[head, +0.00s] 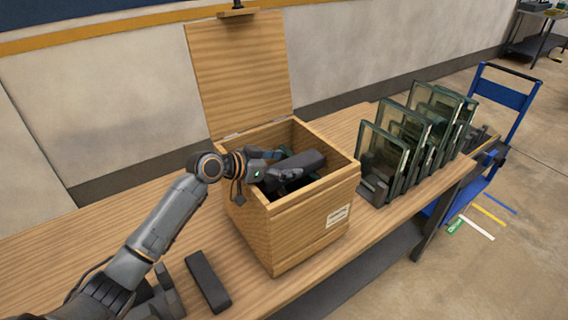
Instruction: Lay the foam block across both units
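A dark grey foam block (299,163) is at the mouth of the open wooden crate (312,226), tilted a little. My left gripper (285,177) reaches in over the crate's left wall and appears shut on this block. The fingers are dark against it, so the contact is partly hidden. Dark shapes show below and behind the block inside the crate; I cannot tell whether they are the two units. My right gripper is not in view.
The crate's lid (240,75) stands open at the back. Glass panes (385,155) stand in dark holders to the right. A blue cart (505,110) stands beyond the table.

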